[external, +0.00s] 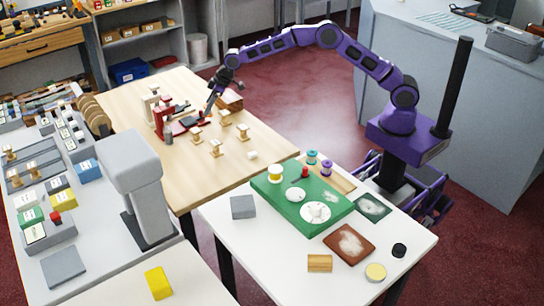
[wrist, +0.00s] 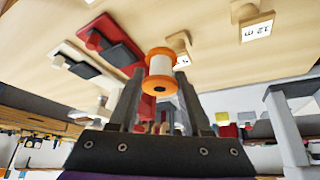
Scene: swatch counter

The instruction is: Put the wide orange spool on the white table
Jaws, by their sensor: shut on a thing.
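My gripper (external: 209,108) is above the wooden table in the external view, near the red stands. In the wrist view my gripper (wrist: 159,88) is shut on an orange spool (wrist: 159,54) with orange flanges and a pale middle. The spool sits between the two fingers, and its near flange faces the camera. I cannot make out the spool in the external view. The white table (external: 272,236) is at the front right in the external view, well away from my gripper.
The white table holds a green board (external: 285,199) with spools and white discs, a brown-red tray (external: 349,244), a grey block (external: 243,207) and a wooden block (external: 320,263). Its front left is bare. Small wooden stands (external: 215,149) with tags dot the wooden table (external: 199,185).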

